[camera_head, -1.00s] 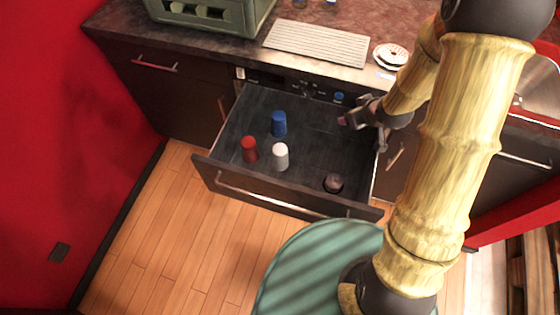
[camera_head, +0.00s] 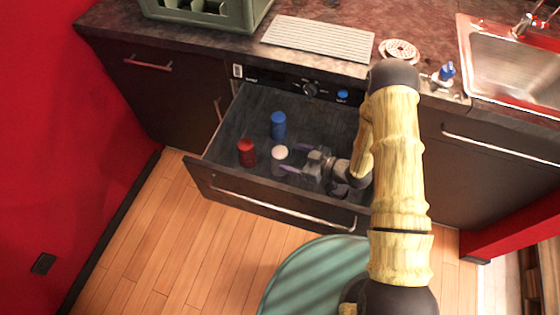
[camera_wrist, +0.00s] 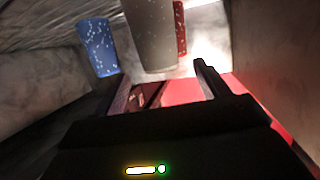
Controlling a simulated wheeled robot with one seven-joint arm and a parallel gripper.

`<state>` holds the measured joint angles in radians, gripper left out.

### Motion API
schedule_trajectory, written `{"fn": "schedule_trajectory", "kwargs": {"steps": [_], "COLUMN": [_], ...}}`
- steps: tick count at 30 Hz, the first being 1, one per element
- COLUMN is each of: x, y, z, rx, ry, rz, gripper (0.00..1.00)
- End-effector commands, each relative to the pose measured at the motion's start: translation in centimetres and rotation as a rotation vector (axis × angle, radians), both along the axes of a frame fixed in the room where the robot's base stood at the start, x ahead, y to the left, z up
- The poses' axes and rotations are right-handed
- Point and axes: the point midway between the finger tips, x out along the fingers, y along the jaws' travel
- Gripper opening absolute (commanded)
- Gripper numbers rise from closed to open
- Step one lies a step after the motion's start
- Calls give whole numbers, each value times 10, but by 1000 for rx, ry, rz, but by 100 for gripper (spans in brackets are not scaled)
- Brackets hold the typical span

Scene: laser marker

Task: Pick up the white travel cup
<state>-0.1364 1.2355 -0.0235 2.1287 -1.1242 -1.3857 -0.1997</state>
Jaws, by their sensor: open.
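The white travel cup (camera_head: 280,157) stands upright in the open drawer, with its pale top showing in the head view. In the wrist view the cup (camera_wrist: 152,35) looks grey and fills the space just ahead of the fingers. My gripper (camera_head: 291,159) is low in the drawer, to the right of the cup, with its fingers pointing left toward it. The fingers are apart in the wrist view (camera_wrist: 165,82), and the cup is in line with the gap between them. I cannot tell whether the fingertips touch the cup.
A red cup (camera_head: 247,152) stands left of the white cup and a blue cup (camera_head: 278,125) behind it. The drawer's front wall (camera_head: 270,203) and side walls enclose them. A dark round object (camera_head: 339,188) is partly hidden under my arm. The counter (camera_head: 330,18) lies behind.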

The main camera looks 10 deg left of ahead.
Motion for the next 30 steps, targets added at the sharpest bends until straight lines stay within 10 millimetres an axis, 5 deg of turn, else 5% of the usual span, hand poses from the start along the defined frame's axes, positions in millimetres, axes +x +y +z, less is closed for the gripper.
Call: {"fn": "schedule_trajectory", "kwargs": {"steps": [21, 30], "x": [7, 16], "y": [24, 61], "z": [-8, -20], "rx": [-3, -2], "ry": [1, 0], "rz": [-1, 1], "gripper": [74, 74]}}
